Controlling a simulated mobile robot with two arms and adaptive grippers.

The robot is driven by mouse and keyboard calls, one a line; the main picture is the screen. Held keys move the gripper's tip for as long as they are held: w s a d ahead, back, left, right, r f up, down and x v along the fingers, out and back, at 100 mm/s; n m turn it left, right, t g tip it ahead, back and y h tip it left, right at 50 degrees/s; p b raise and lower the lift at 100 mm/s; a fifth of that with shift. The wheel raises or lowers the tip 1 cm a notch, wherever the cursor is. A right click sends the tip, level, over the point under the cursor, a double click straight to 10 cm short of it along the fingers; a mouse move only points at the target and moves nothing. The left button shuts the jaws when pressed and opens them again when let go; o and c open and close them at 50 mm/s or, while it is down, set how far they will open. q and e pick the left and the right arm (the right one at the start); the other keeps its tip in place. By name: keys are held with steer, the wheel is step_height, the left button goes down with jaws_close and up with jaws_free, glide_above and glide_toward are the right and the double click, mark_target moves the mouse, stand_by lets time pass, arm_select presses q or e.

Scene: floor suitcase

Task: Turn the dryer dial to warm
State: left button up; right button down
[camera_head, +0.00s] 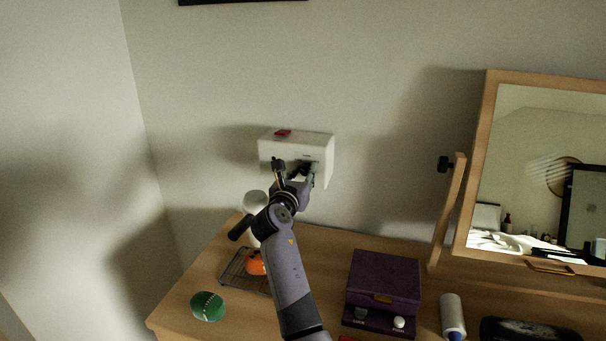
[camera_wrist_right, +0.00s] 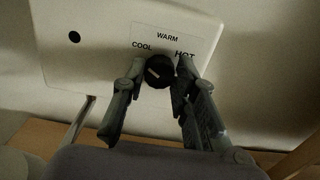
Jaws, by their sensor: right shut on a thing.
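The white dryer box (camera_head: 290,146) is mounted on the wall above the dresser; its front fills much of the right wrist view (camera_wrist_right: 90,50). Its round black dial (camera_wrist_right: 158,72) has a short white mark that appears to point up-left, toward the COOL label. The label plate (camera_wrist_right: 167,37) reads COOL at left, WARM at top and HOT at right. My right gripper (camera_head: 295,169) is at the box front, its fingers on either side of the dial and shut on it. One finger partly covers the HOT label. My left gripper is not in view.
A framed mirror (camera_head: 535,150) stands at right. The wall between box and mirror is clear.

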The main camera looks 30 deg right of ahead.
steer(key=shift+m, duration=1.2)
steer(key=m, duration=0.2)
steer(key=shift+f+m, duration=0.1)
steer(key=shift+m, duration=0.2)
steer(key=m, duration=0.2)
steer(key=shift+s+m+b, duration=0.1)
steer(key=shift+m+b, duration=0.25)
steer(key=shift+m, duration=0.05)
steer(key=shift+d+m+b, duration=0.1)
steer(key=shift+m+b, duration=0.55)
steer(key=shift+m, duration=1.25)
steer(key=c, duration=1.3)
jaws_free()
